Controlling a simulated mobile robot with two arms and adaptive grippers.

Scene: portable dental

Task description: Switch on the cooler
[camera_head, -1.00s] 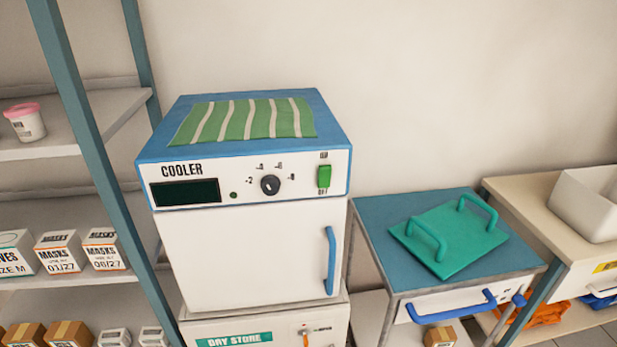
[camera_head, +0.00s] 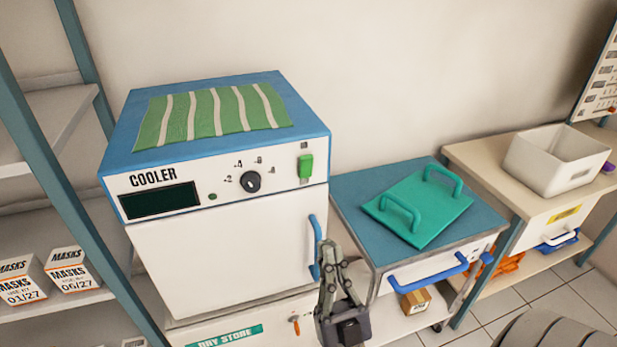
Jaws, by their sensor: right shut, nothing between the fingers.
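The cooler (camera_head: 225,242) is a white box with a blue top and a front panel marked COOLER. Its green switch (camera_head: 305,167) is at the right end of that panel. A black knob (camera_head: 250,182) is left of the switch, and the display (camera_head: 160,200) at the far left is dark. My right gripper (camera_head: 328,247) points up in front of the cooler's lower right side, by the blue door handle (camera_head: 315,240). It is shut and empty, below the switch and apart from it. My left gripper is not in view.
A striped green cloth (camera_head: 215,113) lies on the cooler. A blue-topped cart (camera_head: 355,195) to the right bears a teal lid (camera_head: 425,215) with two handles. A white bin (camera_head: 555,160) stands farther right. A shelf post (camera_head: 75,205) rises at the left.

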